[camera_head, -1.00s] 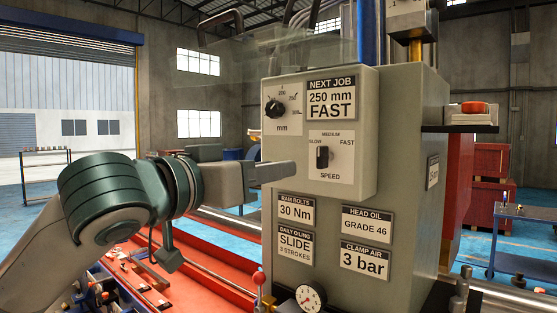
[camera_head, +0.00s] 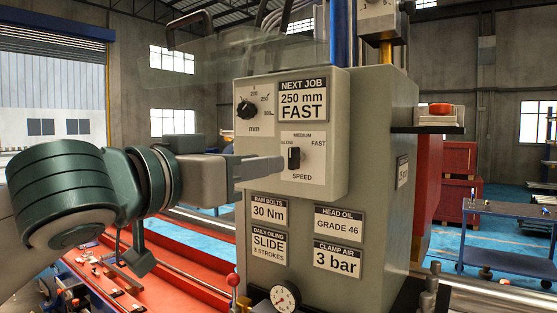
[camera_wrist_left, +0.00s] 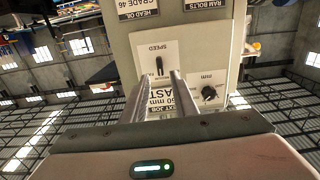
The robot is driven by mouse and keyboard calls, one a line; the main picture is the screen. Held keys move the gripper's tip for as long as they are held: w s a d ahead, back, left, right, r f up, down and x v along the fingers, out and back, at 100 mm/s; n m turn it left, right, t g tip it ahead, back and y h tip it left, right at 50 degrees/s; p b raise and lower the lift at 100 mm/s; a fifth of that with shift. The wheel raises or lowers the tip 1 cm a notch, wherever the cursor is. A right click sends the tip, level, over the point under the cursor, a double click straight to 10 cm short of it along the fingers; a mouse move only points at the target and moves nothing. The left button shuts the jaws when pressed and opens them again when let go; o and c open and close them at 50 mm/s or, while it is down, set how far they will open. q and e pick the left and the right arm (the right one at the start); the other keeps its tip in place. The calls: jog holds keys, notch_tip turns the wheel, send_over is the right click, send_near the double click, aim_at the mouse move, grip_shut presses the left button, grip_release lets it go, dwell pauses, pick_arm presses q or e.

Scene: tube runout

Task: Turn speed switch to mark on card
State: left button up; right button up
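The speed switch (camera_head: 294,158) is a black upright lever on a white plate marked SLOW, MEDIUM and FAST. It stands vertical, in line with MEDIUM at the top. The card (camera_head: 303,101) above reads NEXT JOB, 250 mm, FAST. My left gripper (camera_head: 280,167) is in front of the plate, its fingertips just left of the switch in the head view. In the left wrist view, which is upside down, its two fingers (camera_wrist_left: 159,82) are apart, with the switch (camera_wrist_left: 159,66) beyond the gap. Contact is not visible. My right gripper is not in view.
A round black mm knob (camera_head: 246,109) sits up and left of the switch. Signs such as the 30 Nm sign (camera_head: 266,210) are below the control box. A pressure gauge (camera_head: 285,296) is at the bottom. A blue cart (camera_head: 506,238) stands at the right.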

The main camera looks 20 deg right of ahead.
aim_at(290, 159)
pick_arm(q)
jog(key=shift+p+x, duration=0.65)
jog(key=shift+x, duration=2.7)
grip_shut()
